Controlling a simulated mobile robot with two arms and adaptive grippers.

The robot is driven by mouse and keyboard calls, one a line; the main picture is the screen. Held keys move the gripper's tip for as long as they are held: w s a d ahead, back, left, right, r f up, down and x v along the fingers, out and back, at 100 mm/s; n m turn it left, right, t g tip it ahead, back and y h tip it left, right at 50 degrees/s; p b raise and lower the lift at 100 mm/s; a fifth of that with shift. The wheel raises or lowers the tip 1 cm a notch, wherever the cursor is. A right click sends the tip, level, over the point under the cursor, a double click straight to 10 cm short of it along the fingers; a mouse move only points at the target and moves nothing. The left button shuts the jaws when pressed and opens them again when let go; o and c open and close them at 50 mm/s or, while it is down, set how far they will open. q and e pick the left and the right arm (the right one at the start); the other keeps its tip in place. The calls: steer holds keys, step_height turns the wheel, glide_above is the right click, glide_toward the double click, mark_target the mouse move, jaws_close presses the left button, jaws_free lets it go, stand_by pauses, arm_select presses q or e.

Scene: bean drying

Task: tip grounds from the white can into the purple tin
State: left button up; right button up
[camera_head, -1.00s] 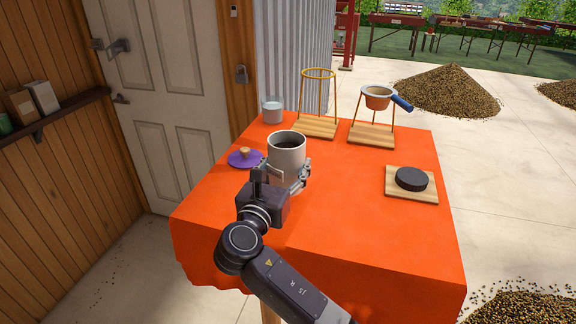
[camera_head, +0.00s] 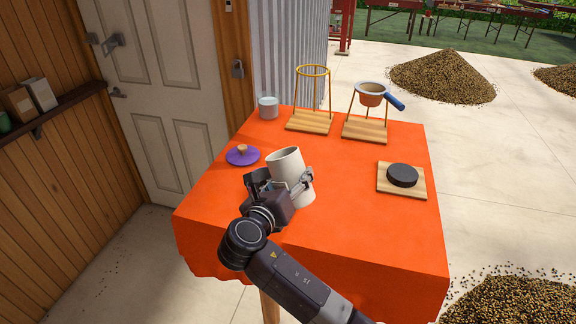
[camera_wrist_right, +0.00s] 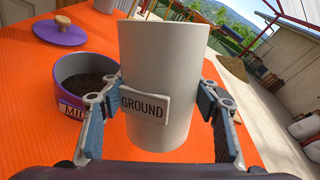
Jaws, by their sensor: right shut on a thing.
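The white can (camera_head: 287,170) is held between the fingers of my right gripper (camera_head: 284,188), above the front left part of the table. The can leans with its top to the left in the head view. In the right wrist view the can (camera_wrist_right: 163,60) carries a label reading GROUND, and its opening is not seen. The purple tin (camera_wrist_right: 68,72) stands on the cloth left of the can, open, with dark grounds inside and a partly covered label. I cannot make out the tin in the head view. My left gripper is not in view.
The purple lid (camera_head: 236,159) with a wooden knob lies on the orange cloth (camera_head: 340,215). A black disc (camera_head: 402,175) sits on a board at right.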

steer(key=shift+s+d+f+n, duration=0.1)
steer(key=shift+f+n, duration=0.4)
steer(key=shift+f, duration=0.25)
steer(key=shift+r+p, duration=0.15)
steer(key=shift+p, duration=0.25)
steer(key=shift+n+g+p, duration=0.3)
steer(key=shift+g+p, duration=0.2)
steer(key=shift+p, duration=0.55)
steer(key=shift+s+d+p, duration=0.1)
steer(key=shift+p, duration=0.2)
steer(key=shift+f+n+h, duration=0.3)
steer(key=shift+f, duration=0.05)
steer(key=shift+s+f+g, duration=0.1)
steer(key=shift+f+g, duration=0.15)
steer(key=shift+g, duration=0.05)
